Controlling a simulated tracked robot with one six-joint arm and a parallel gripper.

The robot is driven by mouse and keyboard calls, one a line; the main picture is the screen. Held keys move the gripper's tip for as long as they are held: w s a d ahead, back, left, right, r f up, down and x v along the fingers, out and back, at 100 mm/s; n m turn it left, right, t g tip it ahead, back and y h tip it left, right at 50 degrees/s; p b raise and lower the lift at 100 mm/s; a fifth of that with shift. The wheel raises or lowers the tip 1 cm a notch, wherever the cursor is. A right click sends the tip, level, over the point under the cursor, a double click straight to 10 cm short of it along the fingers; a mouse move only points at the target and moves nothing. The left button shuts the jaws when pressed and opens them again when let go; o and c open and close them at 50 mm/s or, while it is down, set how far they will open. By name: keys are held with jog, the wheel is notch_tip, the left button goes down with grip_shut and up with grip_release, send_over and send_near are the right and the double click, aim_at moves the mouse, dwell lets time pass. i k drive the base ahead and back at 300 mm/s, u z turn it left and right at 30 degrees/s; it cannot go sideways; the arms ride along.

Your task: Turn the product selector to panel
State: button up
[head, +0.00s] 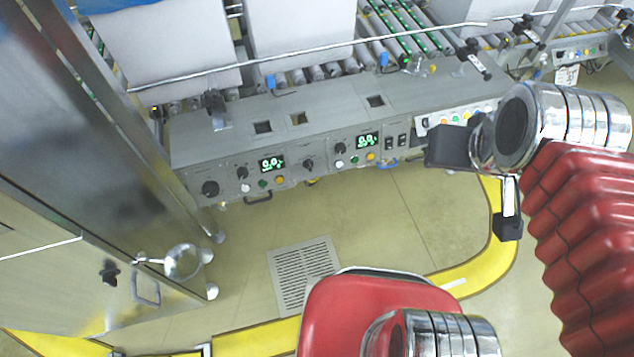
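The grey control panel (325,150) runs along the front of the conveyor machine. It carries several black rotary knobs: a large one (210,188) at the far left, a smaller one (242,172) left of the first green display, one (308,164) between the displays and one (340,148) beside the second display. Labels are too small to read, so I cannot tell which is the product selector or where it points. My gripper (508,215) hangs below the chrome wrist at the right, apart from the knobs. A black-tipped part shows; its opening is unclear.
Two green displays (271,164) (367,140) and coloured buttons sit among the knobs. Large pale boxes (165,45) (300,25) stand on the rollers behind a metal rail. A steel cabinet (95,130) stands at the left. Open floor with a grate (303,275) lies before the panel.

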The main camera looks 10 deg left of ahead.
aim_at(308, 164)
jog(key=u, duration=0.05)
jog(key=k, duration=1.05)
jog(key=u, duration=1.3)
jog(key=i, duration=1)
